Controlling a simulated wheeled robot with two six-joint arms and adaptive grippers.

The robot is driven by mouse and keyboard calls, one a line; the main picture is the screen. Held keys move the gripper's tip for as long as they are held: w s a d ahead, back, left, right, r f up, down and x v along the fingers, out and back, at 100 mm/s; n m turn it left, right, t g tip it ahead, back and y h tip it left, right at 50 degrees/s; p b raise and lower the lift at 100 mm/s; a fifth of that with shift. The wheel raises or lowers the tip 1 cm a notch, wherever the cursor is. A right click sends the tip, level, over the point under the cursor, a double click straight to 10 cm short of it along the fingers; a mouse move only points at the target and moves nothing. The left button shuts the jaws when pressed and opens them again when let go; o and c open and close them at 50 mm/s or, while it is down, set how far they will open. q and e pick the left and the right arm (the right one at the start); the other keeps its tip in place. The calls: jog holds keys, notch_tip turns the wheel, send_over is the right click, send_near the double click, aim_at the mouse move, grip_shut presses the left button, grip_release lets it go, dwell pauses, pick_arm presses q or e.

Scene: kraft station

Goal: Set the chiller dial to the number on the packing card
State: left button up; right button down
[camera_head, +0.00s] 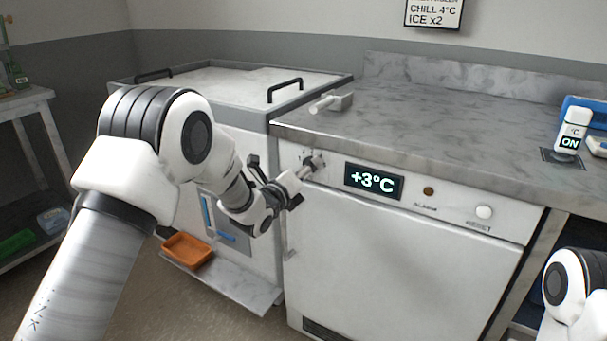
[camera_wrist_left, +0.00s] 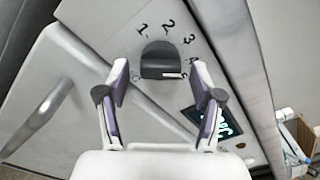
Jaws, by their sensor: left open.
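The packing card (camera_head: 433,12) on the back wall reads "CHILL 4°C" and "ICE x2"; its top is cut off. The chiller display (camera_head: 374,181) reads +3°C. The dark chiller dial (camera_wrist_left: 161,60) has numbers 1, 2, 3 and a partly hidden 4 around it. The dial (camera_head: 313,163) also shows left of the display. My left gripper (camera_wrist_left: 161,72) is open, with one finger on each side of the dial and gaps visible between. In the head view, the left gripper (camera_head: 306,172) is right at the dial. My right gripper is out of view.
The marble counter (camera_head: 420,112) overhangs the chiller front. An alarm lamp (camera_head: 428,191) and a reset button (camera_head: 484,212) sit right of the display. A lidded chest (camera_head: 225,85) stands left, with an orange tray (camera_head: 187,250) below it.

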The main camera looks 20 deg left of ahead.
pick_arm(q)
jog(key=v, duration=1.2)
